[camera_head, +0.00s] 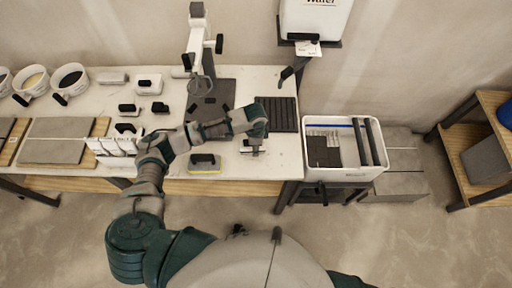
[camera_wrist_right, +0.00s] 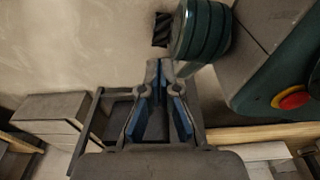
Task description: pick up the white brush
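My left gripper (camera_head: 254,146) points down at the right part of the white table, reached by the left arm from the lower left. A small pale thing with a dark top (camera_head: 244,150) lies right at its fingertips; it may be the white brush, but the gripper partly hides it. I cannot tell whether the fingers are around it or only above it.
A yellow-bottomed sponge float (camera_head: 205,162) lies left of the left gripper. Several black-handled tools lie farther left. A dark ribbed mat (camera_head: 277,114) is behind the gripper. A white bin (camera_head: 379,170) stands right of the table. A mixing stand (camera_head: 198,40) rises at the back.

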